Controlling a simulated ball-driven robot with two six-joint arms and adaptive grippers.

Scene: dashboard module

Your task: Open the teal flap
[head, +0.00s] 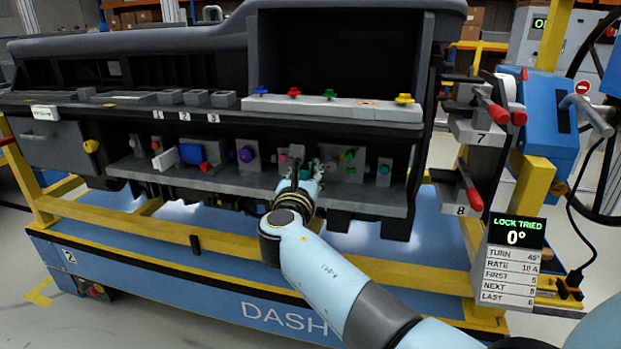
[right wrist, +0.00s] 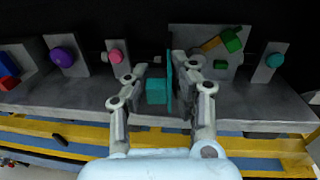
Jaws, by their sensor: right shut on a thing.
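The teal flap (right wrist: 169,78) shows nearly edge-on in the right wrist view, with a teal block (right wrist: 156,91) beside it on its left. My right gripper (right wrist: 160,76) has its fingers on either side of these teal parts and is shut on the flap. In the head view my right gripper (head: 304,172) is at the dashboard's lower shelf and hides most of the flap. I cannot tell exactly how far the flap is turned. My left gripper is not in view.
A pink knob (right wrist: 115,57) and a purple knob (right wrist: 63,57) stand to the left. A grey panel (right wrist: 212,88) with orange and green parts and a teal knob (right wrist: 274,60) stand to the right. The dashboard shelf (head: 352,200) runs below. A display (head: 516,233) reads "LOCK TRIED 0°".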

